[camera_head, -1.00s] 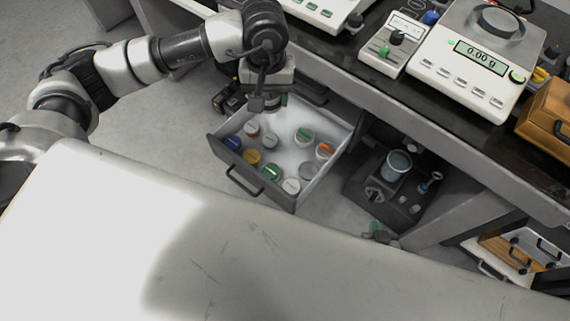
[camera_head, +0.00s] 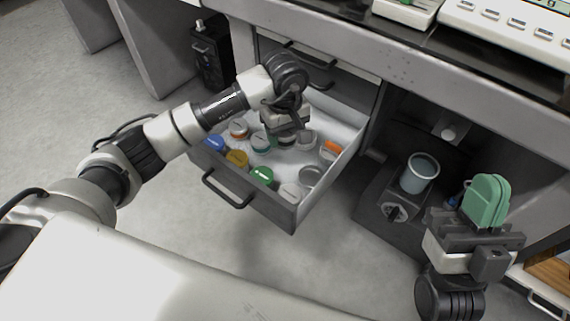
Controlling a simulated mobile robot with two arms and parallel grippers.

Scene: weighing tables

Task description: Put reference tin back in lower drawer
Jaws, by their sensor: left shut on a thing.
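The lower drawer (camera_head: 252,203) is pulled open under the bench and holds several small tins with coloured lids. My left gripper (camera_head: 286,130) points down into the back of the drawer and is shut on a tin (camera_head: 286,141), mostly hidden under the jaws. I cannot read its label, nor tell whether it touches the drawer floor. Tins with teal (camera_head: 261,143) and grey (camera_head: 307,138) lids stand on either side of it. My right gripper (camera_head: 486,203) is raised at the right, away from the drawer, with a rounded green shape at its tips; its opening is unclear.
Blue (camera_head: 214,144), yellow (camera_head: 237,159), green (camera_head: 262,177) and white (camera_head: 291,192) lids line the drawer's front. A dark device with a grey cup (camera_head: 420,172) stands right of the drawer. The bench edge (camera_head: 330,50) overhangs behind it.

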